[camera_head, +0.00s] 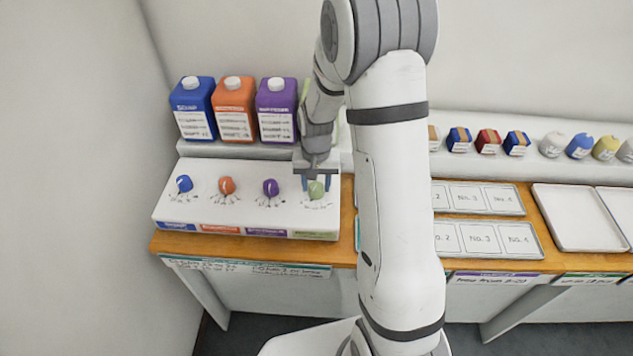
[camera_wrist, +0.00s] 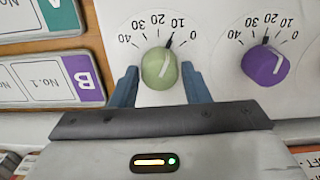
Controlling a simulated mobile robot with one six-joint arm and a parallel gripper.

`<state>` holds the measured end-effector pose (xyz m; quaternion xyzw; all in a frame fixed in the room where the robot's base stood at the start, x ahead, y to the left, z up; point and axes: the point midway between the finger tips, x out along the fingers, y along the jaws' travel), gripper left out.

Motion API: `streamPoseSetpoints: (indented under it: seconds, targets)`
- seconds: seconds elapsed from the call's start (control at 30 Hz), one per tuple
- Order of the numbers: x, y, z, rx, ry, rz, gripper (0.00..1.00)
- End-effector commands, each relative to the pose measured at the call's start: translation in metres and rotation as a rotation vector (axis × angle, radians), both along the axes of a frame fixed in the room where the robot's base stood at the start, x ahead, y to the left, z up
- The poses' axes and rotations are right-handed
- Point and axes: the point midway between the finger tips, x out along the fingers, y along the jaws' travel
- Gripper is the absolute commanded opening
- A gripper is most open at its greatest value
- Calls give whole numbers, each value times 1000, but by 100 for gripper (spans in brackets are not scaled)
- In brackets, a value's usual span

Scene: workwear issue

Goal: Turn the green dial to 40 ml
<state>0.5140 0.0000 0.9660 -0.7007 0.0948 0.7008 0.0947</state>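The green dial (camera_head: 316,189) is the rightmost of the round knobs on the sloped white panel (camera_head: 245,212). In the wrist view the green dial (camera_wrist: 159,68) sits below an arc of numbers from 0 to 40, seen upside down, with 40 at the left end. A pale line on the dial tilts up and right, and a dark mark at its rim lies near the 10. My gripper (camera_wrist: 160,80) is open, with its blue fingers on either side of the dial and a small gap showing on each side. In the head view my gripper (camera_head: 316,178) is directly over the dial.
The purple dial (camera_wrist: 265,66) is close beside the green one; orange (camera_head: 227,186) and blue (camera_head: 184,184) dials are farther left. Blue (camera_head: 194,108), orange (camera_head: 235,108) and purple (camera_head: 277,109) jugs stand behind the panel. Numbered cards (camera_head: 487,239) and a white tray (camera_head: 567,218) lie at right.

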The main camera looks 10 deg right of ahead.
Motion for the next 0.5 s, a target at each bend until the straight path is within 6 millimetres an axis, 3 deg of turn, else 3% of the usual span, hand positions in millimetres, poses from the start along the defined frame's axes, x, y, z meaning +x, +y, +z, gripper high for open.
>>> streamPoseSetpoints:
  seconds: [0.33, 0.5]
  targets:
    - [0, 0, 0, 0, 0, -1, 13]
    - [0, -1, 0, 0, 0, 5, 13]
